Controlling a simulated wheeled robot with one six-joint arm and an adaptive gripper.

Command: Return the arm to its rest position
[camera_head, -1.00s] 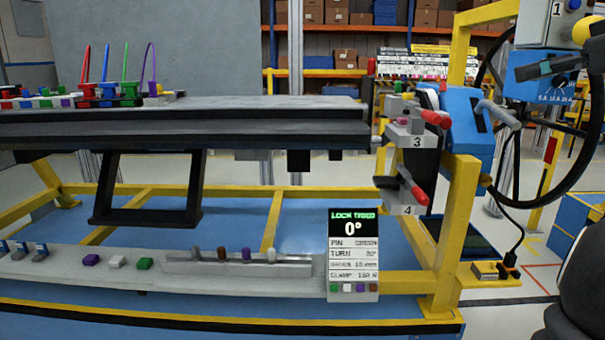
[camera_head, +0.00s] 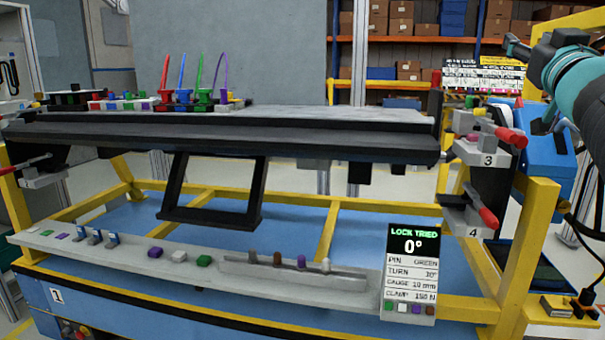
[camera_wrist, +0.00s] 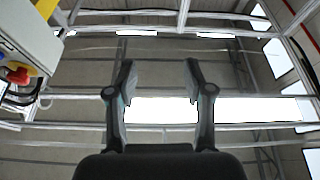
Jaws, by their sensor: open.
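My gripper (camera_wrist: 158,80) shows in the wrist view with its two dark fingers spread apart and nothing between them. In the head view, part of my teal and dark arm (camera_head: 578,80) enters at the upper right edge, in front of the blue unit. I cannot make out the gripper's fingertips clearly there.
The dashboard module (camera_head: 230,140) spans a yellow frame (camera_head: 535,225) with red-handled clamps (camera_head: 485,155) at its right end. A sign (camera_head: 411,272) reads "LOCK TRIED 0°". A red button (camera_wrist: 18,75) on a panel shows left in the wrist view.

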